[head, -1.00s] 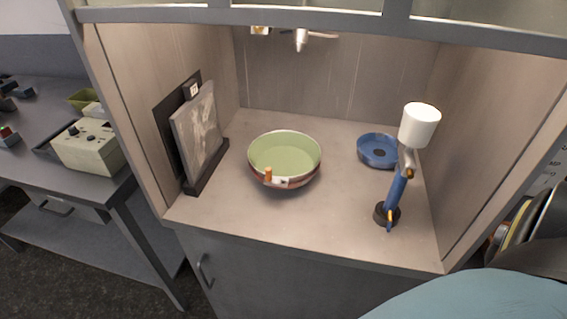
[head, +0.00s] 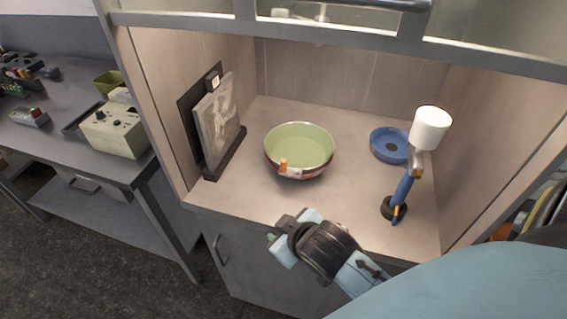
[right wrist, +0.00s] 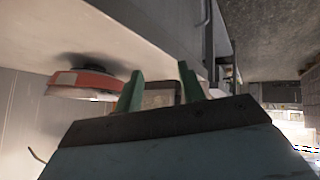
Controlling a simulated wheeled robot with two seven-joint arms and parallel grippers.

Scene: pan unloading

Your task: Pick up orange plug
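The orange plug (head: 284,165) is a small upright orange piece at the front rim of the round pan (head: 301,134). I cannot tell whether it is inside the rim or on it. The pan is green inside and reddish outside, and stands on the cabinet's counter. My right gripper (head: 274,239) is in front of the counter edge, nearer than the pan and apart from it. The right wrist view shows its two green fingers (right wrist: 160,72) apart and nothing between them. The pan's red side (right wrist: 82,84) shows left of them; the plug is not discernible there. My left gripper is not in view.
A blue dish (head: 389,146) and a blue-handled lamp-like stand with a white top (head: 430,128) stand to the right. A framed picture on a dark stand (head: 217,122) is at the left. Cabinet walls enclose both sides. The counter around the pan is clear.

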